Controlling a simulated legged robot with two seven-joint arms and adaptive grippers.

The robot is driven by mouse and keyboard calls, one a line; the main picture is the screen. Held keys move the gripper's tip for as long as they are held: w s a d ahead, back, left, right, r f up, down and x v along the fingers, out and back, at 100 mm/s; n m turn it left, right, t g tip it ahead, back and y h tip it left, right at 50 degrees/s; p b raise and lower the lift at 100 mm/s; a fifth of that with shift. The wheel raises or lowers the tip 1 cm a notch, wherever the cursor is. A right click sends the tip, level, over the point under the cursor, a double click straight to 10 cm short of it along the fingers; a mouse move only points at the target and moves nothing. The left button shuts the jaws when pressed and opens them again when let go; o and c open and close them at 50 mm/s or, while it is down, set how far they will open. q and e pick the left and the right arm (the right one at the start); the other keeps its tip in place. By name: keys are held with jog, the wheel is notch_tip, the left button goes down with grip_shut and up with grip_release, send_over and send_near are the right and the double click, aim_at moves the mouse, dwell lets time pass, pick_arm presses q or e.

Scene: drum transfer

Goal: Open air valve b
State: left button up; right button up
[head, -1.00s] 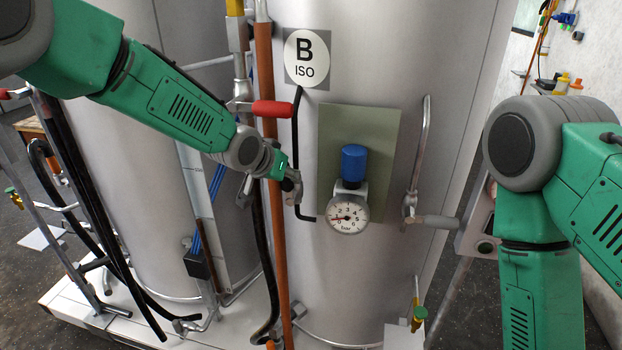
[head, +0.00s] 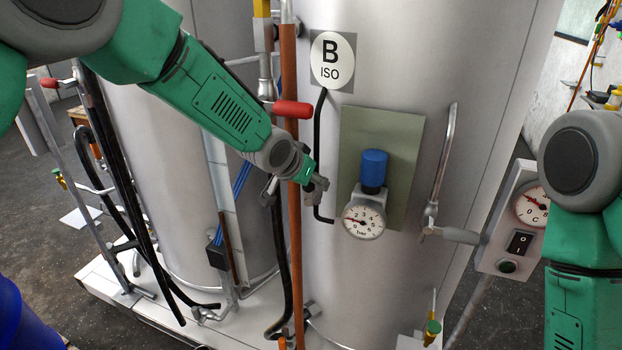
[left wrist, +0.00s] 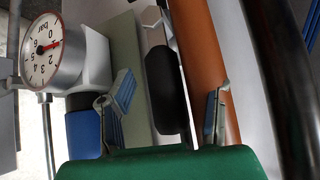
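Tank B (head: 430,60) carries a round "B ISO" label (head: 331,61). A blue knob (head: 374,168) sits above a round bar gauge (head: 362,219) before a green-grey plate (head: 403,130). A bent black pipe (head: 317,135) runs left of the plate. No part is marked as the air valve. My left gripper (head: 318,184) is left of the knob, by the black pipe. The left wrist view shows its fingers (left wrist: 165,108) apart, with a black rounded bar (left wrist: 165,88) between them in the picture; contact cannot be told. The gauge (left wrist: 42,50) and knob (left wrist: 84,134) also show there. My right gripper is out of view.
A red handle (head: 293,109) and a copper-coloured pipe (head: 290,175) are close to my left forearm. A grey lever (head: 452,235) is right of the gauge. A switch box (head: 512,225) stands further right, beside my right arm. A blue drum (head: 25,320) is at the lower left.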

pick_arm(q)
jog(key=shift+d+r, duration=0.1)
jog(key=shift+r, duration=0.1)
jog(key=shift+s+r, duration=0.15)
jog(key=shift+r, duration=0.1)
jog(key=v, duration=1.1)
jog(key=shift+s+f, duration=0.1)
jog(key=shift+f, duration=0.05)
